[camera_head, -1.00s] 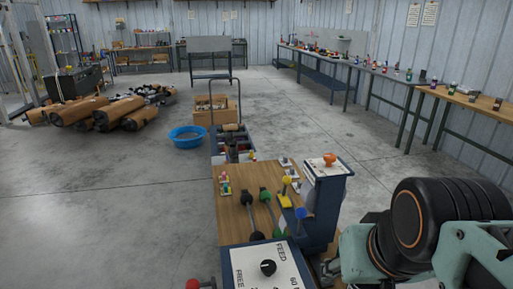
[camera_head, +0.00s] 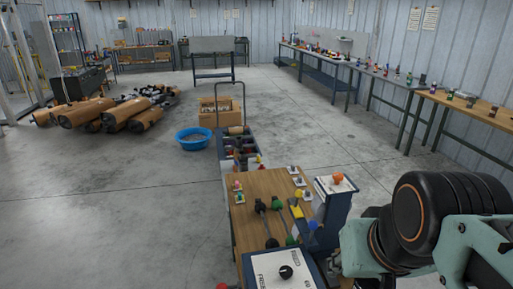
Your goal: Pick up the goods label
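I cannot make out the goods label for certain. A wooden-topped work table (camera_head: 250,186) stands in front of me, left of my arm, with several small coloured items and dark rods with green ends on it. Small pale pieces lie among them, too small to identify. My arm, pale green with a black round joint, fills the lower right and hides part of the floor beside the table. My gripper does not show, so I cannot see what it holds.
A control panel with a black knob (camera_head: 286,271) is at the table's near end, and a blue stand with an orange knob (camera_head: 338,178) at its right. A blue tub (camera_head: 193,139), cardboard box (camera_head: 214,117) and brown mufflers (camera_head: 87,112) are beyond. Left floor is clear.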

